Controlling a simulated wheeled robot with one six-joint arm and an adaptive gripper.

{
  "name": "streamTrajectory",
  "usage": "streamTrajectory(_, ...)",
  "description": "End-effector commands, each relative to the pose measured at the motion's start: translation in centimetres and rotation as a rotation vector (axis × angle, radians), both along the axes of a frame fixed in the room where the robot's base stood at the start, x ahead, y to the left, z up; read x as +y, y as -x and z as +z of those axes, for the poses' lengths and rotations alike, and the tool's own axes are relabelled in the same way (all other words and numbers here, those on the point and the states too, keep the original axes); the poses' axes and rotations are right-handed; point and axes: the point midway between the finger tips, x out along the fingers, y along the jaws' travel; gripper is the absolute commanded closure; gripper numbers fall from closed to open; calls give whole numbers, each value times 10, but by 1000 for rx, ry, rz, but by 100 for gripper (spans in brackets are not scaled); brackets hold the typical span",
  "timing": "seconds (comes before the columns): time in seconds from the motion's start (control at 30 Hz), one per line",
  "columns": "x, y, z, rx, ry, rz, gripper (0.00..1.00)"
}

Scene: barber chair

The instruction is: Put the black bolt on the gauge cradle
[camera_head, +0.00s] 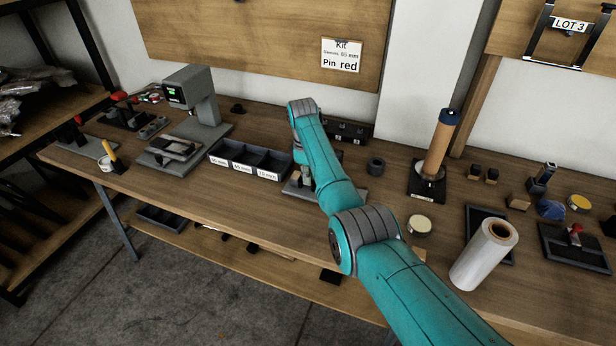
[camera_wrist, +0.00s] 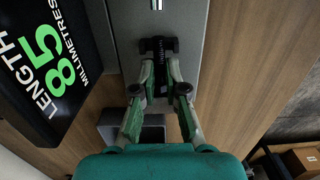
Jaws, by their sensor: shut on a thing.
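My gripper (camera_wrist: 160,82) is shut on a dark piece, apparently the black bolt (camera_wrist: 159,48), with its green fingers on either side. The bolt is over a grey plate (camera_wrist: 192,20) in the wrist view; I cannot tell whether it touches the plate or a cradle. A black panel (camera_wrist: 48,70) on the left of that view reads length 58 millimetres. In the head view my gripper (camera_head: 304,182) is mostly hidden by my arm, above a grey base (camera_head: 292,189) on the bench. The gauge cradle cannot be clearly told apart.
Left of my arm are a black compartment tray (camera_head: 243,160) and a grey machine (camera_head: 192,100) with a green display. To the right are a dark ring (camera_head: 375,165), a tall wooden cylinder (camera_head: 438,145) and a clear film roll (camera_head: 484,253). Bare bench lies in front of the tray.

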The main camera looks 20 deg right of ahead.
Motion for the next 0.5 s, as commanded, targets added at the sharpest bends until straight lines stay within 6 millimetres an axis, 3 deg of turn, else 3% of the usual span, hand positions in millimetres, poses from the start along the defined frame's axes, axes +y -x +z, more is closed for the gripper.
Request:
streamTrajectory(0.33, 0, 0, -4, -1, 0, 0, 100)
streamTrajectory(0.37, 0, 0, -4, -1, 0, 0, 86)
streamTrajectory(0.43, 0, 0, -4, -1, 0, 0, 69)
streamTrajectory(0.5, 0, 0, -4, -1, 0, 0, 64)
